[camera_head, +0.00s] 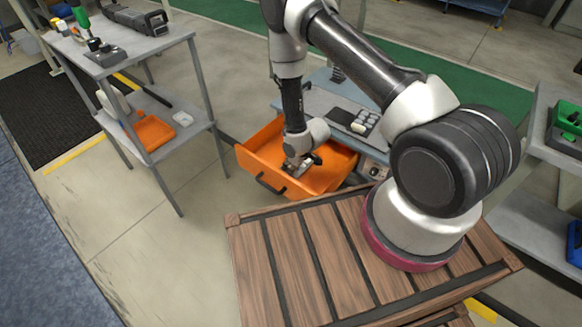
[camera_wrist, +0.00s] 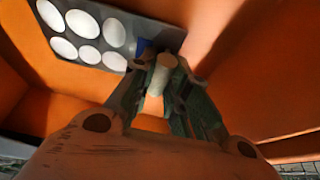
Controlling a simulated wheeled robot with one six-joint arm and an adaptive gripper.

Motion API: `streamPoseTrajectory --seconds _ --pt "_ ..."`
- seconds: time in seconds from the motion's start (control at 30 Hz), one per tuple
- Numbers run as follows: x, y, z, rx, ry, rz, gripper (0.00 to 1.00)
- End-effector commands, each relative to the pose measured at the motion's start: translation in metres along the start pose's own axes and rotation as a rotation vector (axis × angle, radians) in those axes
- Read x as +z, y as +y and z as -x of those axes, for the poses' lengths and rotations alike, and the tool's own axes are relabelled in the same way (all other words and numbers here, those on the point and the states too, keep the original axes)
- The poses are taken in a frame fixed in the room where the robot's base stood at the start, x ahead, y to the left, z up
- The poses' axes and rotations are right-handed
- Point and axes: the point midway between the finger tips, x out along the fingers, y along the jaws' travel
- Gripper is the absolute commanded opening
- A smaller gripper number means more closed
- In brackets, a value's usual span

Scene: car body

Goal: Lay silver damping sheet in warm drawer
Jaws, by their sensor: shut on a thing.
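The warm drawer (camera_head: 262,150) is an orange open drawer with a dark handle on its front, pulled out from a grey-blue unit. My gripper (camera_head: 297,166) reaches down inside it. In the wrist view my gripper (camera_wrist: 160,72) is shut on a flat grey sheet with several white ovals (camera_wrist: 88,32), which looks like the silver damping sheet. A small blue patch (camera_wrist: 145,46) shows on the sheet by the fingertips. The sheet extends to the upper left, over the orange interior. In the head view the gripper mostly hides it. I cannot tell whether it touches the drawer floor.
The unit's top (camera_head: 318,92) carries a tray of several pale rounded pieces (camera_head: 358,122). A grey shelf cart (camera_head: 150,52) with tools stands at the left. A slatted wooden top (camera_head: 290,265) lies in front. A shelf with green and blue bins (camera_head: 568,130) is at right.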

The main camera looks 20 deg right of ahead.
Motion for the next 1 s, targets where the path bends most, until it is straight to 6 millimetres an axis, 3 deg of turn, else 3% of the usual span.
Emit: streamPoseTrajectory --seconds 0.4,0.43,0.53,0.87,1.0 --pt "0.003 0.0 -0.008 0.0 0.001 0.0 0.0" --pt "0.003 0.0 -0.007 0.0 0.001 0.0 0.22" --pt "0.003 0.0 -0.007 0.0 0.001 0.0 0.39" --pt "0.002 0.0 -0.005 0.0 0.001 0.0 0.39" --pt "0.001 0.0 0.011 0.001 0.002 0.0 0.39"
